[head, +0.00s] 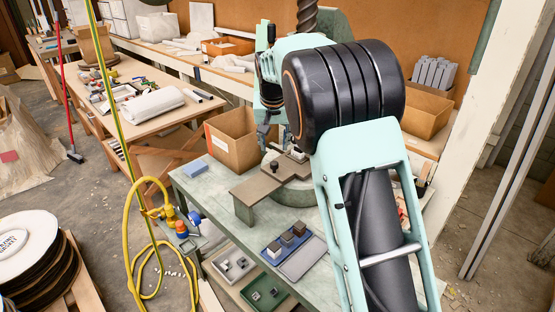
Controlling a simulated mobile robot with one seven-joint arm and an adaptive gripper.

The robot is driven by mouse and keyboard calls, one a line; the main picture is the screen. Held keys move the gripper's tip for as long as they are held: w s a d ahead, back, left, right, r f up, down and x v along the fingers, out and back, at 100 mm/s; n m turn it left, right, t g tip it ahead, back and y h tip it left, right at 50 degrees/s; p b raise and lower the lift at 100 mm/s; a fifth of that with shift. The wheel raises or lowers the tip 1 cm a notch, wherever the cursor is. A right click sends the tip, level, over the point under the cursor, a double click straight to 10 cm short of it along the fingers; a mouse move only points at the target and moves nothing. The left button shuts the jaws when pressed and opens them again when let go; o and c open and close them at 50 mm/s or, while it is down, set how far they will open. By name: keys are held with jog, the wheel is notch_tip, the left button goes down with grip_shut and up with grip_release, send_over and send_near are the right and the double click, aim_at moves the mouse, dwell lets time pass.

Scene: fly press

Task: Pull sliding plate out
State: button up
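The sliding plate (257,187) is a flat brown-grey plate on the press bed, sticking out toward the left front over the green table. A small dark knob (274,167) stands up on it. The fly press (336,24) is green, with a dark screw (307,16) at the top, and is largely hidden behind my arm. My gripper (264,131) seems to be the small dark part hanging below my mint-green wrist, above and behind the plate. It looks apart from the knob. Its fingers are too small and too covered to tell whether they are open.
The green table (215,205) also holds a cardboard box (232,142), a blue block (194,170) and a blue tray of small blocks (286,246). A grey tray (303,259) lies beside it. A yellow hose (137,240) hangs at the left.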

aim_at(274, 163)
jog(key=x, duration=1)
jog(key=shift+f+p, duration=0.1)
jog(key=shift+p, duration=0.3)
jog(key=shift+c, duration=0.3)
grip_shut()
